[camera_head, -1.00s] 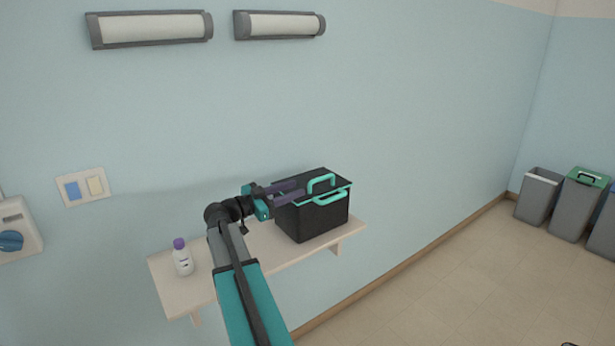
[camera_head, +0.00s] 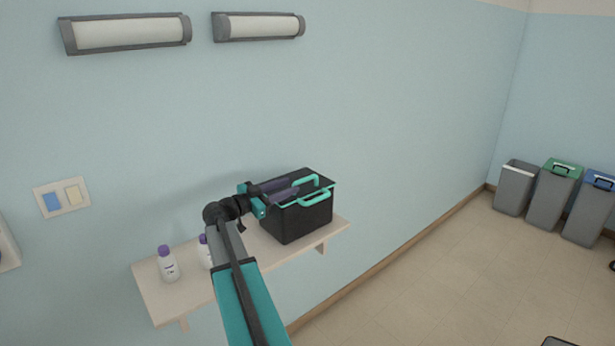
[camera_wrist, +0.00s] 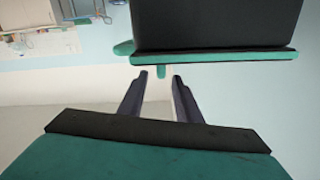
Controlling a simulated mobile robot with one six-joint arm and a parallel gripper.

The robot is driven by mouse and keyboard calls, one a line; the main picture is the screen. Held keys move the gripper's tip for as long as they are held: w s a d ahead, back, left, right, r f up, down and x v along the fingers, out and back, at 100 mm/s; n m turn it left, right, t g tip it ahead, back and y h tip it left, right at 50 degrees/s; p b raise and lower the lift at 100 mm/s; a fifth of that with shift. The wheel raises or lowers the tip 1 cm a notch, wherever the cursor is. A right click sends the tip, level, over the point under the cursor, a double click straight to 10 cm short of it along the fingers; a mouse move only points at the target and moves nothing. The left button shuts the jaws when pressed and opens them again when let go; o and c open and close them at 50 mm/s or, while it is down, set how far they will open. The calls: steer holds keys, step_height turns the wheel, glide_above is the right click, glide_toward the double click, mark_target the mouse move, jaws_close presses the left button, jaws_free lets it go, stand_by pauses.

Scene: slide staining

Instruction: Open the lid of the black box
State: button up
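The black box (camera_head: 303,218) stands on the wall shelf, with teal handles and trim around its top. Its lid (camera_head: 322,177) appears shut. My gripper (camera_head: 293,187) reaches in from the left, its dark fingers at the top of the box by the teal handle (camera_head: 306,181). In the wrist view my gripper (camera_wrist: 160,76) is open and its fingers are apart with nothing held. The box (camera_wrist: 215,22) fills the upper right there, its teal edge just past the fingertips. A small teal piece shows between the tips; I cannot tell whether they touch it.
The shelf (camera_head: 165,300) also holds two white bottles with purple caps, one (camera_head: 168,264) at the left and one (camera_head: 205,252) partly behind my arm. The wall is close behind. Several bins (camera_head: 553,195) stand far right, with open floor (camera_head: 440,270) before them.

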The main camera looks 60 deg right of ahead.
mark_target(313, 177)
steer(key=p+x, duration=0.3)
steer(key=x, duration=0.6)
steer(key=shift+s+d+f+p, duration=0.1)
steer(key=shift+p, duration=0.2)
jaws_close()
steer(key=shift+s+d, duration=0.1)
steer(key=shift+d, duration=0.15)
steer(key=shift+a, duration=0.15)
